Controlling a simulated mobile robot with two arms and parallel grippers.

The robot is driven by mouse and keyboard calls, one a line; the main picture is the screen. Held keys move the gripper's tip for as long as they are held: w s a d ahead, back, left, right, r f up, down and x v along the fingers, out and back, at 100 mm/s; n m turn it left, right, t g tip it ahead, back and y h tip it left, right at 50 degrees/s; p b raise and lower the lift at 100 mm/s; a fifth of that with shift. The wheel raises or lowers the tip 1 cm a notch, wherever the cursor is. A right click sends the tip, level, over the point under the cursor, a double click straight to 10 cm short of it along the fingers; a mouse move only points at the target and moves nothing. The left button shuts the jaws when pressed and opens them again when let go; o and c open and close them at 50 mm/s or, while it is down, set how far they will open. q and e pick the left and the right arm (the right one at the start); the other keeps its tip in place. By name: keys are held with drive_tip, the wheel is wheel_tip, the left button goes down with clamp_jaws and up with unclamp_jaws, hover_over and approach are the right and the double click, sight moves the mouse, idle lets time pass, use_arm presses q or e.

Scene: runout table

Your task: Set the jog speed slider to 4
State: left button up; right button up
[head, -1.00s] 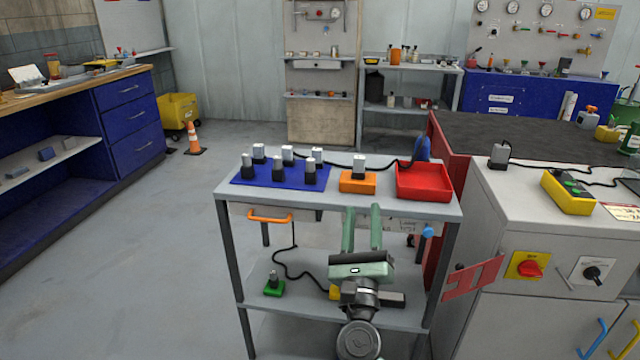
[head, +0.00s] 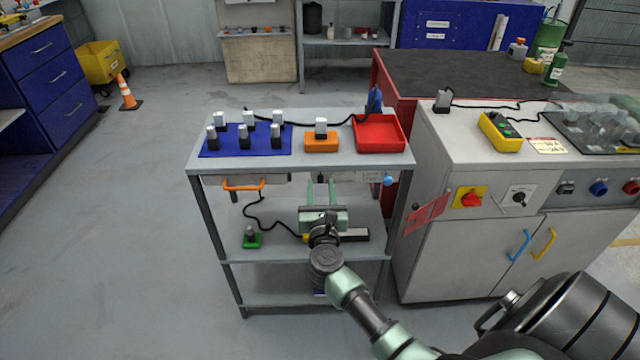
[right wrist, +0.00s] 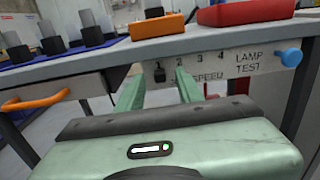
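The jog speed slider has a small black knob (right wrist: 160,72) on a pale panel under the table's front edge in the right wrist view. The panel (right wrist: 228,68) shows the numbers 2, 3, 4 running right, with "SPEED" below. My right gripper (right wrist: 161,78) is open, with one green finger on each side of the knob and gaps visible. Whether the tips reach past the knob is unclear. In the head view my right gripper (head: 321,190) is below the table's front edge. My left gripper is out of view.
A blue lamp test button (right wrist: 290,57) sits right of the slider. An orange drawer handle (right wrist: 35,99) is left. Above, the tabletop (head: 202,165) carries a blue mat, an orange block (head: 321,145) and a red tray (head: 380,150). A lower shelf (head: 235,252) lies beneath the gripper.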

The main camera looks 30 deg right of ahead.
drive_tip(key=shift+w+d, duration=0.35)
drive_tip(key=shift+w, duration=0.1)
drive_tip(key=shift+c, duration=0.3)
clamp_jaws()
idle(0.9)
